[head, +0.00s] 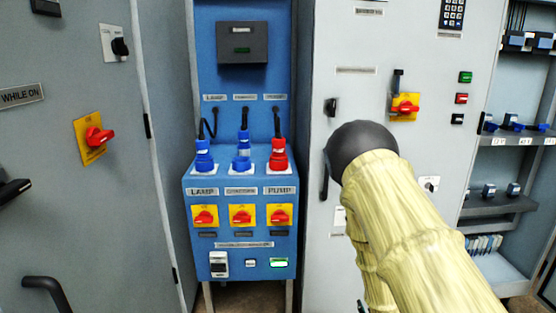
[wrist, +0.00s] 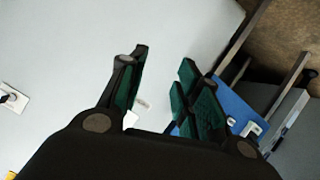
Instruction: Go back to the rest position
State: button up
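My gripper (wrist: 164,64) shows in the wrist view with its two dark, green-padded fingers apart and nothing between them. Behind the fingers is a pale grey cabinet surface, with a corner of the blue panel stand (wrist: 262,98) to the right. In the head view my arm, in a yellowish sleeve with a dark round end, reaches up from the lower right in front of the grey cabinet. The gripper itself is hidden in that view.
The blue panel stand (head: 200,262) has blue and red plugs and several red rotary switches. A grey cabinet (head: 60,210) with a red switch (head: 98,136) stands left. Another grey cabinet (head: 340,40) is behind my arm. Open shelving (head: 505,150) with small devices is at far right.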

jog(key=s+a+f+m+g, duration=0.1)
jog(key=s+f+g, duration=0.2)
jog(key=s+f, duration=0.45)
jog(key=s+a+f+m+g, duration=0.1)
jog(key=s+f+g, duration=0.25)
jog(key=s, duration=0.75)
jog(key=s+a+f+m+g, duration=0.1)
jog(key=s+f+g, duration=0.2)
jog(key=s+f, duration=0.55)
jog(key=s+a+r+m+g+y, duration=0.1)
jog(key=s+a+g, duration=0.25)
jog(key=s, duration=1.05)
notch_tip(320, 180, up, 21)
jog(key=p, duration=2.1)
jog(key=shift+d+f, duration=0.2)
